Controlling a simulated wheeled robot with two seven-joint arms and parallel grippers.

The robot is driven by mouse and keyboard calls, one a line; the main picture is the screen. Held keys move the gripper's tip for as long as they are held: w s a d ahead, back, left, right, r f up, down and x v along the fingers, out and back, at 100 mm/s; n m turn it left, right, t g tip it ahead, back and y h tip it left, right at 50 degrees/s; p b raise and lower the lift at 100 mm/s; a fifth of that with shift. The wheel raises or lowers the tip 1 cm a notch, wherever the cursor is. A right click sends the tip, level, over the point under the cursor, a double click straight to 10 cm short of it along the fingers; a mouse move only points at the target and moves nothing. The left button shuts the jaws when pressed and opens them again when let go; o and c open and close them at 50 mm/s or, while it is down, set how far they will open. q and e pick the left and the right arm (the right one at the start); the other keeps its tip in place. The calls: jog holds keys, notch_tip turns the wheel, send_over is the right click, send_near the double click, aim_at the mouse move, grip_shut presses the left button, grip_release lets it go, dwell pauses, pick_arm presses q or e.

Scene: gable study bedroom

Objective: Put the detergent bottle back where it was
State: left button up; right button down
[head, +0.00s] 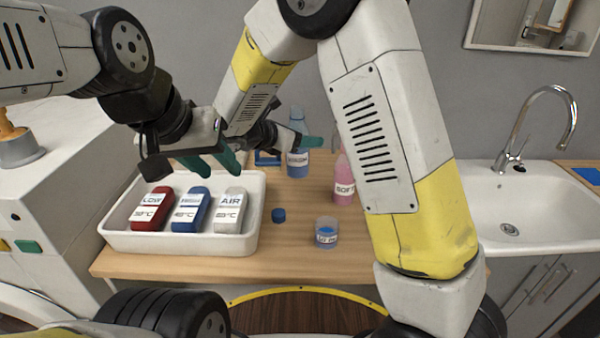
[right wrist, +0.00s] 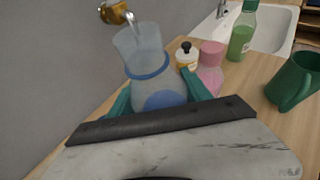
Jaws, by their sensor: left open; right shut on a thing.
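The detergent bottle (head: 297,161), clear with blue liquid and a partly hidden label, is at the back of the wooden counter (head: 290,258). My right gripper (head: 296,141) is shut on it from the left. In the right wrist view the bottle (right wrist: 150,84) is between the teal fingers, with its open neck uncovered. I cannot tell whether its base touches the counter. A blue cap (head: 279,215) lies on the counter. A small clear cup (head: 326,232) with blue liquid stands right of it. My left gripper (head: 212,164) is open and empty above the white tray's back edge.
The white tray (head: 180,243) holds red, blue and white packs. A pink bottle (head: 344,180) stands right of the detergent, partly behind my right arm. The right wrist view shows a black-capped bottle (right wrist: 187,57), a green bottle (right wrist: 241,38) and a green mug (right wrist: 293,82). A sink (head: 530,207) is at right.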

aim_at(304, 167)
notch_tip(304, 167, down, 9)
dwell(0.4)
jog(key=shift+f, duration=0.15)
jog(key=shift+c, duration=2.4)
grip_release()
